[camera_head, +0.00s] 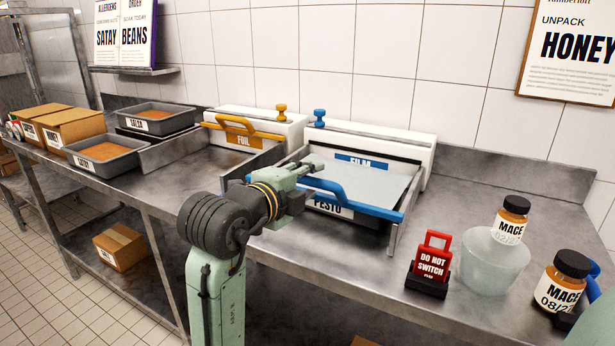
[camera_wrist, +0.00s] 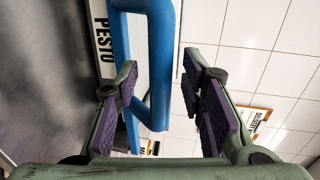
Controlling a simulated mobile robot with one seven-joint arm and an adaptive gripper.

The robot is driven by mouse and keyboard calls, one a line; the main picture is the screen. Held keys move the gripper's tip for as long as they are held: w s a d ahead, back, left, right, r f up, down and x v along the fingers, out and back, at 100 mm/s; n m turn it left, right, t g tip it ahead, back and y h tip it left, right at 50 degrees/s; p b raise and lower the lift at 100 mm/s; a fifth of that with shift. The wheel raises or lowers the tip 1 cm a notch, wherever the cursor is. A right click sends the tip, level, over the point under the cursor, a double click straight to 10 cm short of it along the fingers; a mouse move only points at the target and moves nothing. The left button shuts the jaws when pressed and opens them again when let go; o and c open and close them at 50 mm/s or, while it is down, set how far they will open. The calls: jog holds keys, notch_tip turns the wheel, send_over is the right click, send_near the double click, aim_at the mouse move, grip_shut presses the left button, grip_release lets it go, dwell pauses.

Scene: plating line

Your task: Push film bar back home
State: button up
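The blue film bar (camera_head: 375,208) lies across the front of the pesto tray (camera_head: 330,210), away from the white film dispenser (camera_head: 400,150) behind. A pale film sheet (camera_head: 365,182) spans between them. My gripper (camera_head: 305,182) is at the left part of the bar, by its raised blue handle. The tray's PESTO label (camera_wrist: 102,38) also shows there.
A foil dispenser (camera_head: 260,125) with an orange bar (camera_head: 235,128) stands to the left. A red DO NOT SWITCH ON sign (camera_head: 432,258), a cloudy bowl (camera_head: 495,262) and mace jars (camera_head: 563,283) stand at the right. Steel side walls (camera_head: 402,215) flank the pesto tray.

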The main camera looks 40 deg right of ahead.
jog(key=shift+w+d, duration=0.15)
jog(key=shift+d, duration=0.15)
jog(key=shift+f, duration=0.1)
jog(key=shift+c, duration=0.3)
grip_shut()
dwell(0.4)
